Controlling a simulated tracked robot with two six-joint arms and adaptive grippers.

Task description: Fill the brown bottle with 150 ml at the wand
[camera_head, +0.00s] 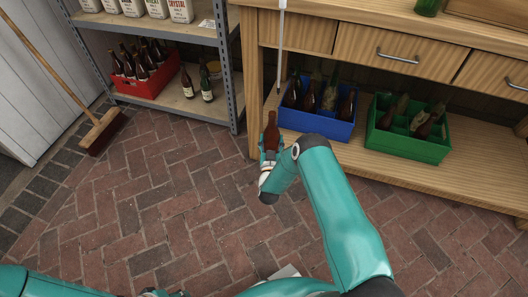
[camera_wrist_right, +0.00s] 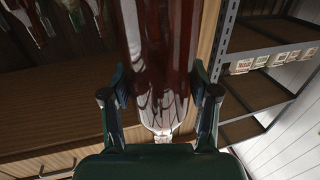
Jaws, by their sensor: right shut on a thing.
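The brown bottle (camera_head: 271,135) is upright, or nearly so, in my right gripper (camera_head: 268,156) in front of the bench. My right gripper is shut on it; in the right wrist view, fingers press both sides of the bottle (camera_wrist_right: 158,50). The wand (camera_head: 281,45) is a thin pale tube hanging from a white fitting at the bench's left end. Its lower end shows just above the bottle's mouth in the picture, apparently apart from it; depth is unclear. Any fill level cannot be made out. A small part of my left gripper (camera_head: 165,293) shows at the bottom edge; its jaws are unclear.
A blue crate (camera_head: 318,128) and a green crate (camera_head: 400,147) with bottles stand on the bench's lower shelf (camera_head: 365,163), right of the bottle. A red crate (camera_head: 145,87) and two dark bottles stand on the metal rack at left. A broom (camera_head: 100,130) leans there.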

